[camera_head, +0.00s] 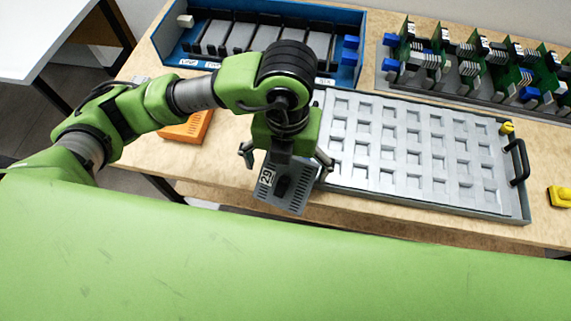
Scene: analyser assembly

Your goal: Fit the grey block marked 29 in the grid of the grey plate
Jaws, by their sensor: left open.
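The grey block marked 29 (293,195) is below my left gripper (284,163), close to the front edge of the table. Its white label 29 faces up, beside a dark raised part. The gripper's fingers are spread on either side above the block. I cannot tell whether they touch it, or whether the block rests on the table or is in the air. The grey plate (522,210) lies on the table just right of the gripper. Its grid of square recesses looks empty where visible. My gripper and arm hide the plate's left end. My right gripper is not in view.
A blue tray (172,32) with dark slots and grey modules stands behind my left arm. A rack of green circuit boards (468,65) is at the back right. An orange object (187,128) lies left, a yellow one (560,197) right. The plate has a black handle (519,162).

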